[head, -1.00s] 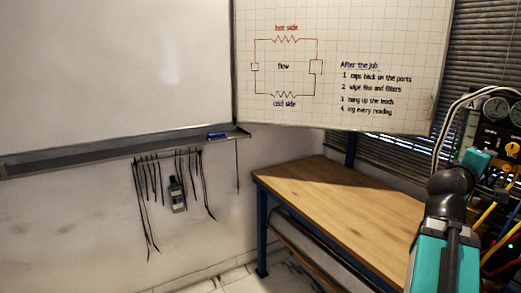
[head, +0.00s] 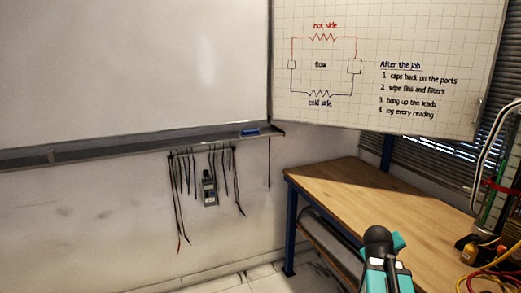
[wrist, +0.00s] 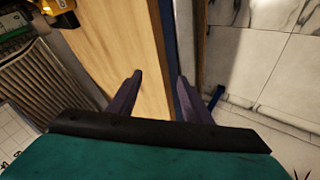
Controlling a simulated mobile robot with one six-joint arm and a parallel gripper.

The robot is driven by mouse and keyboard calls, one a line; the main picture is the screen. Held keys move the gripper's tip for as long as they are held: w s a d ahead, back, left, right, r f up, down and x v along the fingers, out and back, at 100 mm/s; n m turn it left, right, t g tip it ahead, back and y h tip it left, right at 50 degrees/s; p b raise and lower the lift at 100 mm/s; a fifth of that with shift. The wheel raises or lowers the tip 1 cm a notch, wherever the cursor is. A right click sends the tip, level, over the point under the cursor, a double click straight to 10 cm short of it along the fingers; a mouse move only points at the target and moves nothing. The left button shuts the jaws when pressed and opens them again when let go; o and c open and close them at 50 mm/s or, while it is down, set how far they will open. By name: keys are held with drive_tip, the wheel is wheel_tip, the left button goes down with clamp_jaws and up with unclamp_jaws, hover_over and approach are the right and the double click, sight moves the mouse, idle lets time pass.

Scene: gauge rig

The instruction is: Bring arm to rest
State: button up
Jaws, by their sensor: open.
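My gripper (wrist: 157,92) shows in the wrist view with its two dark fingers spread apart and nothing between them. Beyond the fingers are the wooden top and blue frame of the workbench, and the floor. In the head view my teal and black arm rises from the bottom edge, in front of the workbench (head: 345,190). The gripper fingers cannot be made out there.
The workbench's left part is bare. Yellow items (head: 469,252) and cables crowd its right end. A whiteboard (head: 130,65) with a tray (head: 100,150) is on the left wall; leads and a handheld meter (head: 209,188) hang below. Tiled floor (wrist: 275,60) lies beside the bench.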

drive_tip(key=s+a+f+g+y, duration=0.2)
drive_tip(key=s+a+f, duration=0.1)
drive_tip(key=a+f, duration=0.7)
drive_tip(key=s+a+f+m+g+y, duration=0.15)
drive_tip(key=s+a+f, duration=0.25)
drive_tip(key=a+f, duration=0.6)
drive_tip(key=s+a+f+n+g+y, duration=0.1)
drive_tip(key=s+a+f+g+y, duration=0.15)
drive_tip(key=a+f, duration=0.75)
drive_tip(key=s+f+g, duration=0.1)
drive_tip(key=s+f, duration=0.4)
drive_tip(key=s, duration=0.3)
drive_tip(key=s+a+f+g, duration=0.1)
drive_tip(key=s+f+g, duration=0.1)
drive_tip(key=s+f, duration=0.3)
drive_tip(key=s+a+f+g, duration=0.1)
drive_tip(key=s+f, duration=0.5)
drive_tip(key=s, duration=0.6)
drive_tip(key=shift+s+g+y, duration=0.3)
drive_tip(key=shift+s+g, duration=0.05)
drive_tip(key=shift+g, duration=0.25)
